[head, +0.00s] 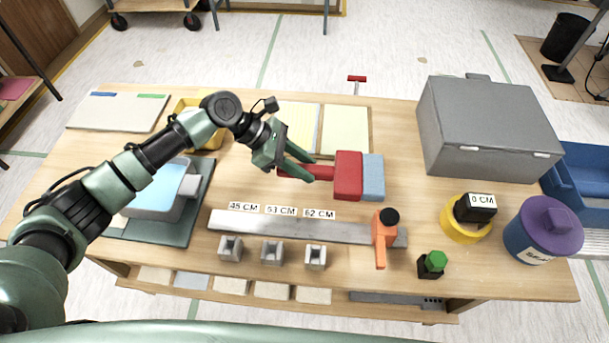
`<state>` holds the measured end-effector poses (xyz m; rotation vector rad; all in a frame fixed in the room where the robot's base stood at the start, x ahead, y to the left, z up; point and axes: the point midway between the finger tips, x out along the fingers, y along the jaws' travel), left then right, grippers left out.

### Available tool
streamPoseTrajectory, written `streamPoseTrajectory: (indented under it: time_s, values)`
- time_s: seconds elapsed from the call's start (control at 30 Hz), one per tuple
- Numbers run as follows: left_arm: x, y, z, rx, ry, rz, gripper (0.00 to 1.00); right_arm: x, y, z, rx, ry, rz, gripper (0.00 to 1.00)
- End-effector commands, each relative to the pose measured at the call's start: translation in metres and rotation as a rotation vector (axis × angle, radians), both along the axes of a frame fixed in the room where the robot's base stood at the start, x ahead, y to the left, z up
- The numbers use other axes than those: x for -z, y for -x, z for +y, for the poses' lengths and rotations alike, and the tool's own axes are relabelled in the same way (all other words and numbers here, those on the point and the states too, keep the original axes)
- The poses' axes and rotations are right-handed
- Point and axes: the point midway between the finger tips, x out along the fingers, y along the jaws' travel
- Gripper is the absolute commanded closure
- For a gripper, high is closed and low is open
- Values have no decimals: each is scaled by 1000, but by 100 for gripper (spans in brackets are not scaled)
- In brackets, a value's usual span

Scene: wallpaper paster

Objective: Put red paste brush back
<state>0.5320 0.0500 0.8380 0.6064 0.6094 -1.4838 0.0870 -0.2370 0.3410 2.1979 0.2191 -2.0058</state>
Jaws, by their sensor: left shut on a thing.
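The red paste brush (348,176) is above the middle of the wooden table, with a red handle pointing left and a wide red head. Blue-grey bristles (373,178) are on its right end. My left gripper (309,169) reaches in from the left and is shut on the red handle. Its fingers hide part of the handle. I cannot tell whether the brush touches the table. My right gripper is not in view.
A grey ruler bar (345,232) with an orange slider (384,230) lies in front. A yellow container (209,139) is partly behind my arm. Pale sheets (345,128) lie behind the brush.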

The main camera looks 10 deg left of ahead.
Motion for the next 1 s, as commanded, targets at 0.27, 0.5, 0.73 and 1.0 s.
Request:
streamPoseTrajectory:
  time_s: [0.27,0.5,0.73,1.0]
  values:
    - [37,1,0,1,1,2,100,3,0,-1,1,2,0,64]
    - [39,0,0,1,1,-1,100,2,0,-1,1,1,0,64]
    - [42,0,0,1,-1,1,48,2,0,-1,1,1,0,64]
    - [41,0,0,1,-1,0,48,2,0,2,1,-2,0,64]
